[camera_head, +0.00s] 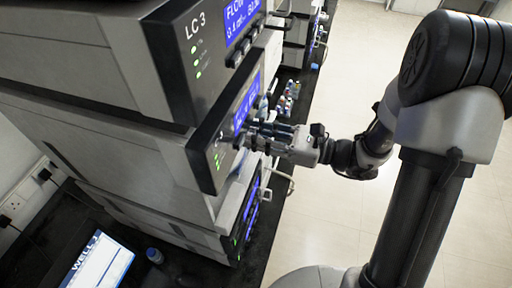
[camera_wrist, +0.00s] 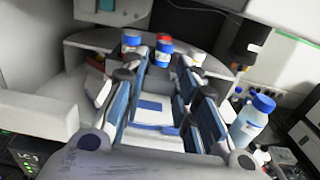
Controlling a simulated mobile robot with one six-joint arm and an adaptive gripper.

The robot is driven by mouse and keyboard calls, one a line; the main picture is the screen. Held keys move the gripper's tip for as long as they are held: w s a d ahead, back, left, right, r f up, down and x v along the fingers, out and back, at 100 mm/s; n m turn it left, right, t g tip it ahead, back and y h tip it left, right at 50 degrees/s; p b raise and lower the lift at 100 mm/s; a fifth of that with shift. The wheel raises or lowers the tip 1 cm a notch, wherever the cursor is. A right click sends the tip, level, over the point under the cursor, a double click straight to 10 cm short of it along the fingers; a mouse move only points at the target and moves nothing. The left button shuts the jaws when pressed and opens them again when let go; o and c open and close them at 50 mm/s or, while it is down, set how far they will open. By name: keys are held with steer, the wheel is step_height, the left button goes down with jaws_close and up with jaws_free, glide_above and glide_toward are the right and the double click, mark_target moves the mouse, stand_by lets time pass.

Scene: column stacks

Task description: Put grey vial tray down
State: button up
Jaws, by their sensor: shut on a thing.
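In the wrist view, a curved grey surface, which looks like the grey vial tray (camera_wrist: 92,40), lies beyond my fingertips. Small bottles with blue, red and white caps (camera_wrist: 165,50) stand on it. My gripper (camera_wrist: 163,78) has its blue-padded fingers at the near side of the tray and is shut on it; the exact contact is hard to make out. In the head view, my gripper (camera_head: 258,132) is at the front of the LC 3 stack, level with the middle module. The tray cannot be made out clearly there, near the fingers and module edge.
The LC 3 stack (camera_head: 205,60) rises close to my gripper. Several small bottles (camera_head: 287,97) stand on the dark bench beyond it. A blue-capped bottle (camera_wrist: 252,120) stands at right in the wrist view. A lit tablet (camera_head: 98,262) lies at lower left. Open floor lies right.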

steer(key=shift+a+f+b, duration=0.1)
steer(key=shift+f+b, duration=0.35)
steer(key=shift+f, duration=2.1)
steer(key=shift+s, duration=0.1)
steer(key=shift+s, duration=0.1)
steer(key=shift+f+b, duration=0.45)
steer(key=shift+f, duration=0.15)
steer(key=o, duration=1.1)
steer(key=shift+r, duration=0.2)
